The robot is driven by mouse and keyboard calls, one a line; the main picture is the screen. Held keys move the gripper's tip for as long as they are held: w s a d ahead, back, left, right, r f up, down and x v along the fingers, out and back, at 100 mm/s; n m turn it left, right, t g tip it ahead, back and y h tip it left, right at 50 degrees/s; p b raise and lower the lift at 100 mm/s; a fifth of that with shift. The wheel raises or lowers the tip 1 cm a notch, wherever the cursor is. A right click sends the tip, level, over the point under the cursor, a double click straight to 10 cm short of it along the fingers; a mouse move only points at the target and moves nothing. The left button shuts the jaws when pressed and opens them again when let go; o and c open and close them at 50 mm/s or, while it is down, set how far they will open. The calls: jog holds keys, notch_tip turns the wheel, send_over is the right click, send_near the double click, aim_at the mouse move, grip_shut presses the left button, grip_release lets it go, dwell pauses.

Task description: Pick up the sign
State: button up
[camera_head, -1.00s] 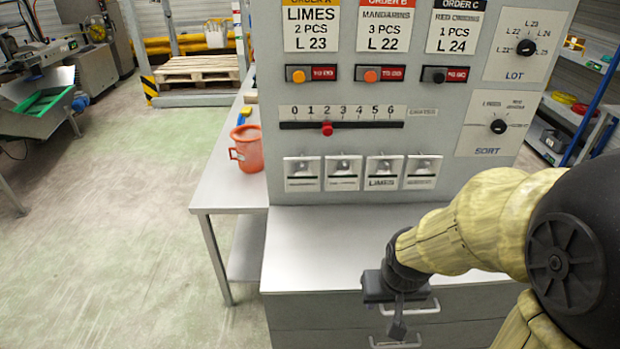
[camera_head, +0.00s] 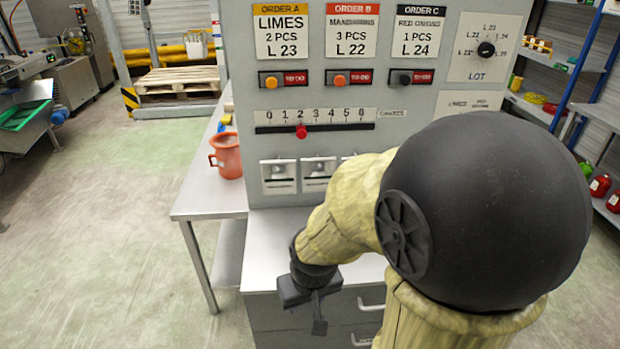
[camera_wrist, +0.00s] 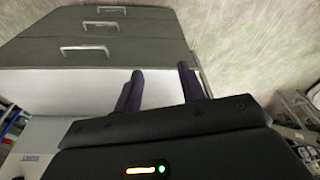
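Three order signs hang at the top of the grey panel in the head view: a yellow-topped Order A sign (camera_head: 282,32), an orange-topped Order B sign (camera_head: 352,31) and a black-topped Order C sign (camera_head: 418,32). I cannot tell which one the task names. My gripper (camera_head: 318,318) is low in front of the white counter's front edge, well below the signs and apart from them. In the wrist view my gripper (camera_wrist: 160,76) has its two dark fingers spread, with nothing between them. No sign shows clearly in the wrist view.
The panel has a red slider knob (camera_head: 301,131), push buttons and a lot dial (camera_head: 486,49). My arm hides its lower right. The white counter (camera_head: 262,245) looks bare. A side table (camera_head: 195,195) at left holds an orange jug (camera_head: 227,155). Drawer handles (camera_head: 371,301) project below.

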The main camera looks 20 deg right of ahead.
jog(key=w+d+f+t, duration=0.15)
jog(key=w+t, duration=0.25)
jog(key=w, duration=0.6)
jog(key=w+d+f+t, duration=0.1)
jog(key=w+d+t, duration=0.15)
jog(key=w, duration=0.75)
jog(key=w+d+m+t+h+b, duration=0.1)
jog(key=w+d+m+t+h, duration=0.2)
jog(key=w+d+t+h, duration=0.2)
jog(key=w+d+t, duration=0.3)
jog(key=w+d, duration=0.1)
jog(key=w, duration=0.1)
jog(key=shift+f, duration=0.4)
